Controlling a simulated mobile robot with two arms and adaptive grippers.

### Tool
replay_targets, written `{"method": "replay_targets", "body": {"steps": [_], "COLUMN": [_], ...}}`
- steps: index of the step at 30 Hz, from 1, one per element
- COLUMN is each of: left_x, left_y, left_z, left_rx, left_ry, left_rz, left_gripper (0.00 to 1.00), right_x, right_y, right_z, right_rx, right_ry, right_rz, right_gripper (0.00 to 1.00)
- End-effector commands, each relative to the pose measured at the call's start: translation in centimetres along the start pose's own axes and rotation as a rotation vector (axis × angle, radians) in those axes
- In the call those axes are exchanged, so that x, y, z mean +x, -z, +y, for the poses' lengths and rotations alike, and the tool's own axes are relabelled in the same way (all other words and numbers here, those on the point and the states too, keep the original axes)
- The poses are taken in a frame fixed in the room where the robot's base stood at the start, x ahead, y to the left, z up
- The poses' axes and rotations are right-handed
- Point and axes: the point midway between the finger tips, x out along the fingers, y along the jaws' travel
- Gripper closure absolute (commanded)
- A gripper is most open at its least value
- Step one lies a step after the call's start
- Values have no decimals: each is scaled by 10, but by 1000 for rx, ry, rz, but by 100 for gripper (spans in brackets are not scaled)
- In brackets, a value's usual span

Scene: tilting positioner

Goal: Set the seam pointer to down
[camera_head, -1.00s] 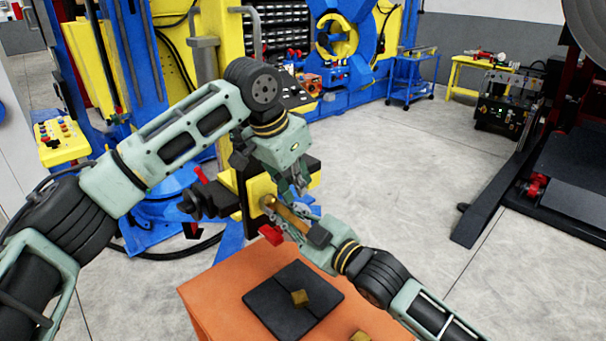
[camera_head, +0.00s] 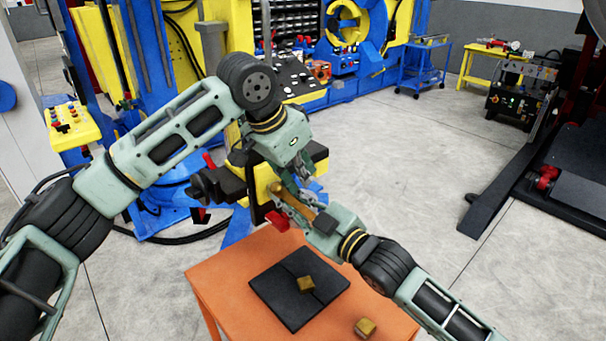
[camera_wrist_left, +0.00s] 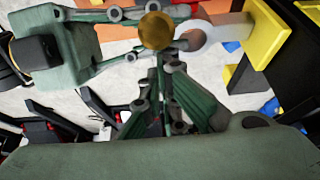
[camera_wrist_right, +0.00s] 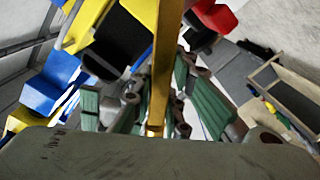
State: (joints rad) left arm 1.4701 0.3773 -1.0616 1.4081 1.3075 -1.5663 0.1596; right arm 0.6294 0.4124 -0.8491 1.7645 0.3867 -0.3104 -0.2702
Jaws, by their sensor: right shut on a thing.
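A brass bar with a round end, which looks like the seam pointer (camera_head: 303,208), slants down to the right in front of the yellow and black positioner head (camera_head: 262,178). My right gripper (camera_head: 296,207) is shut on this bar, which runs between the fingers in the right wrist view (camera_wrist_right: 163,75). My left gripper (camera_head: 302,178) is just above the bar, its fingers close together and seemingly empty. In the left wrist view the round brass end (camera_wrist_left: 155,31) shows beyond the left fingertips (camera_wrist_left: 160,65). The fingers partly hide where the bar joins the positioner.
A red piece (camera_head: 277,220) sits below the bar's round end. Open floor (camera_head: 400,170) is to the right.

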Motion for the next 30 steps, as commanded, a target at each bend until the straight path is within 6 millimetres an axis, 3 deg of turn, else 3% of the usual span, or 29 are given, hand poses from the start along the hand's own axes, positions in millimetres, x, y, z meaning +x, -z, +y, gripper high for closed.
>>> {"method": "replay_targets", "body": {"steps": [1, 2, 9, 20, 30], "left_x": [7, 8, 7, 6, 5], "left_y": [-11, -12, -11, -9, -8], "left_z": [-2, -2, -1, -1, -1], "left_rx": [-6, -6, -6, -4, -3], "left_ry": [-2, -3, -2, -1, -1], "left_rz": [-36, -37, -35, -30, -26], "left_gripper": [100, 100, 100, 100, 100], "right_x": [-1, -1, -1, -9, -77], "right_y": [-4, -4, -3, -1, -3], "right_z": [8, 9, 9, 8, 5], "right_rx": [8, 8, 3, 1, 0], "right_ry": [-13, -13, -14, -12, -9], "right_rz": [-6, -6, -5, -2, -7], "right_gripper": [100, 84, 66, 66, 66]}}
